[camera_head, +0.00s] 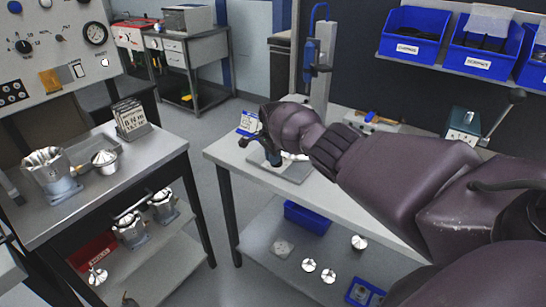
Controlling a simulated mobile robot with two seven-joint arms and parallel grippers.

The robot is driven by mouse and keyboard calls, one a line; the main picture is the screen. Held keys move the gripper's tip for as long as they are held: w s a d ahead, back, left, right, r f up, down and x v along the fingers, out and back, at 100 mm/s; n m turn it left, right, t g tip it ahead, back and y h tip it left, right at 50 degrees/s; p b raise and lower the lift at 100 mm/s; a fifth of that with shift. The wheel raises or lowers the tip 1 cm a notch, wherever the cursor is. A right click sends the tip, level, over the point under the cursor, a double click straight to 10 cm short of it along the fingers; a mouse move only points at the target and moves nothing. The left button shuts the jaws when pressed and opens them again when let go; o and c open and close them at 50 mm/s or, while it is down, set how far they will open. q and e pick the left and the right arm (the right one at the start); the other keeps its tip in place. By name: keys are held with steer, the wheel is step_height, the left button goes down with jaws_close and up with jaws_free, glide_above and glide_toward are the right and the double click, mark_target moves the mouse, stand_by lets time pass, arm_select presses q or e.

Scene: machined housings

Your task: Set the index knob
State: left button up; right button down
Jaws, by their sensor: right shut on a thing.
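My right arm comes in from the right, and its gripper (264,146) is low over the near-left end of the grey workbench (225,153). The gripper is shut at a small device on a flat grey plate (297,172). A small dark round end (243,142) shows just left of the gripper. The index knob appears to be in the jaws, but my wrist and fingers hide most of it, so its setting cannot be read. My left gripper is not in view.
Blue bins (412,32) hang at upper right. A grey box with a lever (463,125) stands on the bench at right. Metal housings (50,175) stand on the left table. Floor between the tables is clear.

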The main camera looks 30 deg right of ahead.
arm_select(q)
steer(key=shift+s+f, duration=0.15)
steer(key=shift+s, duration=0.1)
arm_select(e)
steer(key=c, duration=1.1)
jaws_free()
steer(key=shift+c, duration=0.2)
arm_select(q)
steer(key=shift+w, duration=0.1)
arm_select(e)
steer(key=shift+r, duration=0.1)
steer(key=shift+r, duration=0.25)
arm_select(q)
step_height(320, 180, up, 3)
steer(key=p, duration=0.3)
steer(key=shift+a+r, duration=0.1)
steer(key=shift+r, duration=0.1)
arm_select(e)
step_height(320, 180, up, 10)
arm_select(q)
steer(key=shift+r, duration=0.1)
